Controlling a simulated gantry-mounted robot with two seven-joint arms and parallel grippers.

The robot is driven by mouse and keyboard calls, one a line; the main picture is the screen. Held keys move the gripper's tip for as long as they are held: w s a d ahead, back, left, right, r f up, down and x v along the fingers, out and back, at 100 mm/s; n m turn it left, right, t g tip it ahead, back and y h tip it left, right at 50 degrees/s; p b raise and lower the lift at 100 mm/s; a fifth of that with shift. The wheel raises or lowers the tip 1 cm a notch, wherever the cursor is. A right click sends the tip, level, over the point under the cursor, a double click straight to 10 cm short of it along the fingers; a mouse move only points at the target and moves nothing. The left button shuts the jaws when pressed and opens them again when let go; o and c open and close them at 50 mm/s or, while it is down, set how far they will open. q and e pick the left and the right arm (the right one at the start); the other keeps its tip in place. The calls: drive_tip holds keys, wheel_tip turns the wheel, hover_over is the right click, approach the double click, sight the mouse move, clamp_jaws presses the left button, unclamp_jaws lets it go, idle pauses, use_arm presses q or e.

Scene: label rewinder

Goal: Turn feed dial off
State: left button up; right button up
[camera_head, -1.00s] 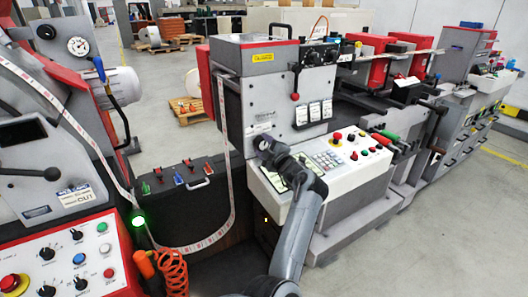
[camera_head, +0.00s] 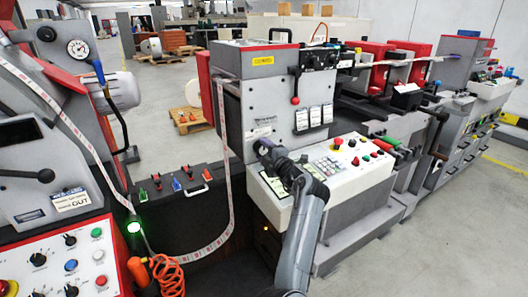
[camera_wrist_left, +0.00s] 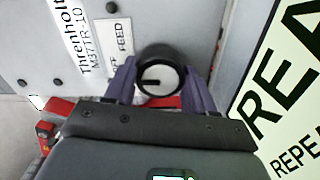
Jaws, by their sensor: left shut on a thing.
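The feed dial (camera_wrist_left: 160,80) shows in the left wrist view as a round knob with a black rim and a pale face. A short black mark on its face lies nearly level and reaches toward the left. A white label reading FEED (camera_wrist_left: 118,42), with OFF partly hidden, is up and left of it. My left gripper (camera_wrist_left: 160,88) has its two purple fingers on either side of the dial, shut on it. In the head view my left gripper (camera_head: 262,148) is against the grey machine front (camera_head: 262,110), and it hides the dial there. My right gripper is not in view.
A sloped control panel (camera_head: 345,178) with buttons and a keypad is right of my left arm. A red-knobbed lever (camera_head: 295,100) is above. A paper web (camera_head: 232,170) hangs left of the gripper. A front-left panel (camera_head: 60,250) holds more knobs.

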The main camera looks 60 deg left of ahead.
use_arm(q)
drive_tip(key=o, duration=1)
drive_tip(key=shift+s, duration=0.1)
drive_tip(key=shift+o, duration=0.2)
drive_tip(key=shift+d, duration=0.5)
drive_tip(key=d+p, duration=0.2)
drive_tip(key=d, duration=0.7)
drive_tip(key=shift+s+d, duration=0.15)
drive_tip(key=shift+d, duration=0.25)
drive_tip(key=shift+r, duration=0.1)
